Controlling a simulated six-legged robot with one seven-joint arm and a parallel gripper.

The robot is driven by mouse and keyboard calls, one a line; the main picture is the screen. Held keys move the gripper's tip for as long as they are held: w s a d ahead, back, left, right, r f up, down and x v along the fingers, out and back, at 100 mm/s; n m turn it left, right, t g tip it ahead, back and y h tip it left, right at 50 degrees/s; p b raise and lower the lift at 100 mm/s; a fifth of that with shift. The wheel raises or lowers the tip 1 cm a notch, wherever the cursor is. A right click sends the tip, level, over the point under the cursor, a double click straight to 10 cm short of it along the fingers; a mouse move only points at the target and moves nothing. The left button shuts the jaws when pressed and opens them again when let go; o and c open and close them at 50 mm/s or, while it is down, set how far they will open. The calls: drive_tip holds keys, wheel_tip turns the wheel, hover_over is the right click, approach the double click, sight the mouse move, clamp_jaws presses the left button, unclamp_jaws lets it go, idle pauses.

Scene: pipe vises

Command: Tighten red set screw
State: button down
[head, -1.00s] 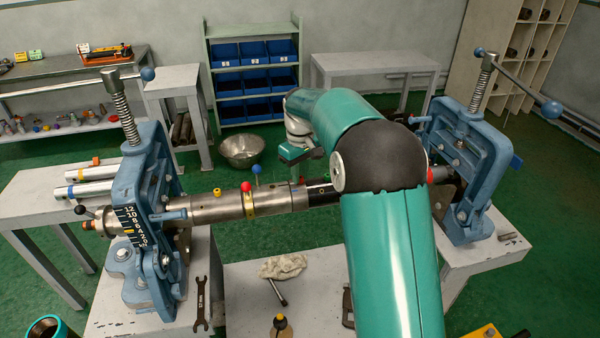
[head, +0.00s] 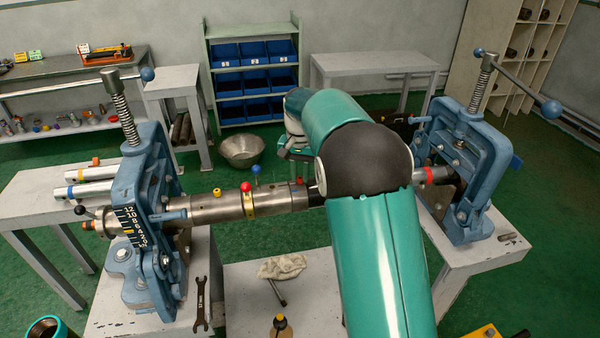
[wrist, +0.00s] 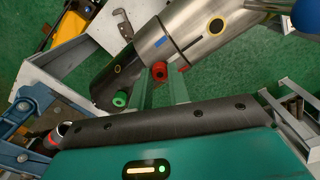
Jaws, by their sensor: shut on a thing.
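The red set screw (wrist: 160,70) has a small red head with a dark socket. It is at the end of the steel sleeve (wrist: 182,38), beside the black pipe (wrist: 118,68), in the wrist view. My gripper (wrist: 163,82) has its two green fingers around the red head and is shut on it. A red-rimmed hole (wrist: 184,66) is just right of the screw. A green screw (wrist: 121,99) sits on the black pipe. In the head view my arm hides the screw and my fingertips; the steel sleeve (head: 215,208) shows left of it.
Blue vises hold the pipe at left (head: 145,200) and right (head: 478,170). A red ball knob (head: 246,187) and a blue one (head: 256,169) stand up along the sleeve.

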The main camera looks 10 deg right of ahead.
sight(300, 177)
drive_tip(key=m, duration=0.4)
drive_tip(key=shift+w+r+m, duration=0.1)
drive_tip(key=shift+r+m, duration=0.1)
drive_tip(key=shift+m, duration=0.1)
drive_tip(key=m, duration=0.4)
idle(0.4)
drive_tip(key=c, duration=1.3)
unclamp_jaws()
drive_tip(key=shift+c, duration=0.2)
drive_tip(key=shift+f, duration=0.15)
wheel_tip(300, 177, up, 14)
drive_tip(key=shift+f, duration=0.1)
